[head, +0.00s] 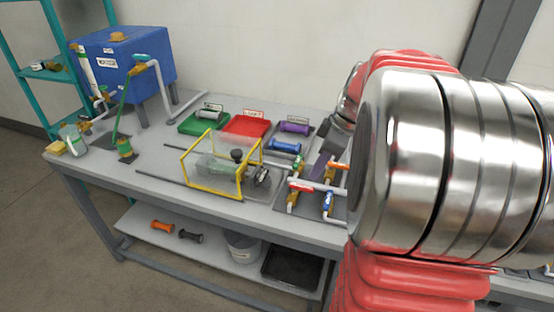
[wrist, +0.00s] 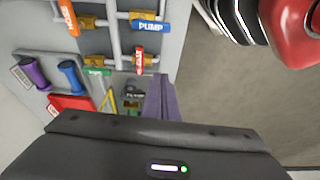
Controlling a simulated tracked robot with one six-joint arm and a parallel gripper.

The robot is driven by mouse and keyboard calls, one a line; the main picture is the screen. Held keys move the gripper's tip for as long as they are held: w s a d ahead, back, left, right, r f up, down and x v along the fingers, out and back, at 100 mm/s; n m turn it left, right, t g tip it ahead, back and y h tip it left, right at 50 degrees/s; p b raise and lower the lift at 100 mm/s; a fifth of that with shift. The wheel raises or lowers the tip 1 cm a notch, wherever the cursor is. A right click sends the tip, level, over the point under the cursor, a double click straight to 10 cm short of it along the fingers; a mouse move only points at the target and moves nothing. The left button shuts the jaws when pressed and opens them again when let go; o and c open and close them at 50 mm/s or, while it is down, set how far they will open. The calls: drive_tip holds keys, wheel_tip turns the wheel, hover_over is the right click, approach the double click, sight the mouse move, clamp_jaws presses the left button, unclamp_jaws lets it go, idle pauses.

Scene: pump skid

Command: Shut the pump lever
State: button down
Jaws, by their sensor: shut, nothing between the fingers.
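The pump lever is blue with a white PUMP label (wrist: 149,27). In the wrist view it lies left to right near the top, roughly in line with its short branch pipe. In the head view the blue lever (head: 328,203) is at the front of the pipe manifold, near the bench edge. My gripper (wrist: 161,82) is shut and empty. Its dark purple-grey fingers point up in the wrist view, below the blue lever and apart from it. In the head view the gripper (head: 323,155) is over the manifold's back part, partly hidden by my arm.
A red lever (wrist: 139,60) sits between the fingertips and the blue lever in the wrist view. An orange lever (wrist: 69,17) and a green lever (wrist: 98,72) are close by. A yellow frame (head: 186,172) stands left of the manifold. Free floor shows beyond the bench's front edge.

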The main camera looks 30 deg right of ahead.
sight(328, 202)
drive_tip(key=shift+s+d+f+n, duration=0.1)
drive_tip(key=shift+d+f+n, duration=0.05)
drive_tip(key=shift+d, duration=0.45)
drive_tip(key=shift+d+f+n, duration=0.15)
drive_tip(key=shift+d, duration=0.45)
drive_tip(key=shift+f, duration=0.1)
wheel_tip(328, 202, down, 9)
drive_tip(key=shift+s+d, duration=0.2)
drive_tip(key=shift+s, duration=0.1)
